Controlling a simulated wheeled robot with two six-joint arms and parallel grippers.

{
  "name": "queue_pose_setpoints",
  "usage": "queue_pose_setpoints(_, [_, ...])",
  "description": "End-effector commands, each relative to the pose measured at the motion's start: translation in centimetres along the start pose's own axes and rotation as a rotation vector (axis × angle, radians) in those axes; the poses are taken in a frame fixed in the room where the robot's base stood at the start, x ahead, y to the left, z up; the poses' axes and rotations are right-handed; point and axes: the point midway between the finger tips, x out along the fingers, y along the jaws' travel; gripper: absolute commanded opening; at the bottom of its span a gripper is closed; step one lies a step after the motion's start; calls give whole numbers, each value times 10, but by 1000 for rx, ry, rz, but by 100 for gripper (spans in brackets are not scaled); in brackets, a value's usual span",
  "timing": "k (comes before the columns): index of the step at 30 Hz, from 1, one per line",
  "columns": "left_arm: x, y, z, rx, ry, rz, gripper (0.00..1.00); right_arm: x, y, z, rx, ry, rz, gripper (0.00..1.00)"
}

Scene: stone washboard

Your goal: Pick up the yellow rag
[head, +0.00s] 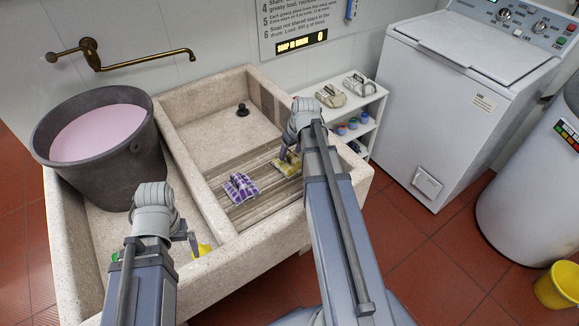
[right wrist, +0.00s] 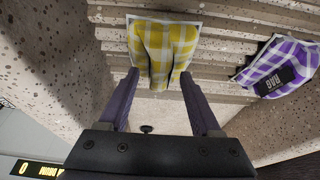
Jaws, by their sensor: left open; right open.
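The yellow-and-white checked rag (head: 291,168) lies on the ribbed washboard slope of the stone sink (head: 257,238), partly hidden by my right arm. In the right wrist view the yellow rag (right wrist: 163,40) is bunched, with its near end between the fingertips. My right gripper (right wrist: 159,76) is open, one finger on each side of that end; I cannot tell whether they touch it. In the head view my right gripper (head: 284,152) is just above the rag. My left gripper (head: 192,243) is open and low over the left basin, near a small yellow thing (head: 203,250).
A purple checked rag (head: 240,188) lies left of the yellow one; its label shows in the right wrist view (right wrist: 275,72). A dark bucket of pink liquid (head: 90,145) stands at left. A black plug (head: 243,109), low shelf (head: 362,115) and white washer (head: 440,110) are further back.

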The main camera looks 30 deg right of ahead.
Motion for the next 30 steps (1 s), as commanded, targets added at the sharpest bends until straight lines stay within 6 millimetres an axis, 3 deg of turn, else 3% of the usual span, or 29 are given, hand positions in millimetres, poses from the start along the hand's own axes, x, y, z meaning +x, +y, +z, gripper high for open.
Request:
queue_pose_setpoints(1, [13, 1, -1, 0, 0, 0, 100, 13, 0, 1, -1, 0, 0, 65])
queue_pose_setpoints(3, [18, 2, -1, 0, 0, 0, 100, 18, 0, 0, -1, 0, 0, 65])
queue_pose_setpoints(12, [17, 2, -1, 0, 0, 0, 100, 18, 0, 0, 0, 0, 0, 64])
queue_pose_setpoints(30, [17, 2, -1, 0, 0, 0, 100, 18, 0, 0, 0, 0, 0, 0])
